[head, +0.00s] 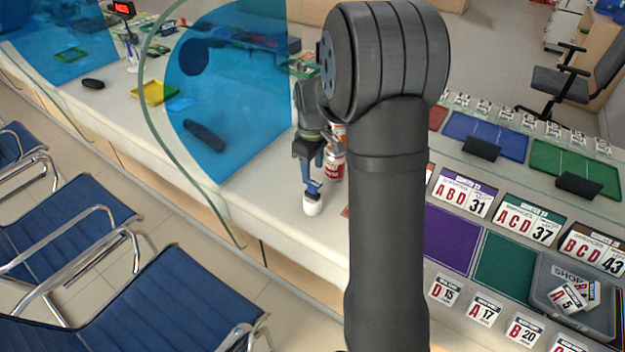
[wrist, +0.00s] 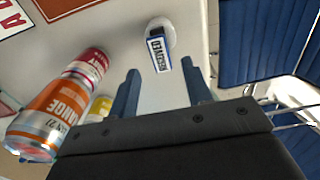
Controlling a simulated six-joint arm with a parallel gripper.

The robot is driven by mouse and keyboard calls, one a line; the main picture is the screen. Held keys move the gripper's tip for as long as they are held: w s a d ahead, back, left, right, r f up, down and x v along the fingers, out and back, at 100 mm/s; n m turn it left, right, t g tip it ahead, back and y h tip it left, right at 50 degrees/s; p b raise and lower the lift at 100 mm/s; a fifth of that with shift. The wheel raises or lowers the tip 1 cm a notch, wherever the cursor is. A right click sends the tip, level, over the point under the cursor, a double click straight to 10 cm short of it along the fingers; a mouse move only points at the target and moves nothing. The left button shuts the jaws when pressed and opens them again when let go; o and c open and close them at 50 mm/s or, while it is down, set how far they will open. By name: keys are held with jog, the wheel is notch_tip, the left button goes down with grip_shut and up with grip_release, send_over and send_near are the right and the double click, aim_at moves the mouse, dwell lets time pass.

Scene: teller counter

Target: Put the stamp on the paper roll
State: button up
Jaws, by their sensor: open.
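The stamp (wrist: 158,51) has a blue-edged label with lettering. In the wrist view it appears to rest on the round white paper roll (wrist: 168,26), overlapping it; the exact contact is hard to see. In the head view the white paper roll (head: 312,206) stands on the counter, with the blue stamp (head: 315,187) just above it. My gripper (head: 312,172) is over them. In the wrist view my gripper (wrist: 162,80) is open, its two blue-grey fingers apart with a gap between them, and the stamp lies beyond their tips, between them in the picture. Nothing is held.
An orange can (wrist: 47,118), a red can (wrist: 86,66) and a partly hidden yellow can (wrist: 99,108) stand close to the left finger. A clear curved screen (head: 195,170) is left of the gripper. A grey bin (head: 597,318) and number cards lie right.

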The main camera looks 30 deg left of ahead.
aim_at(312, 192)
jog(key=shift+r, duration=1.75)
jog(key=shift+f, duration=0.1)
notch_tip(312, 192, down, 12)
jog(key=shift+f, duration=0.25)
jog(key=shift+r, duration=2.25)
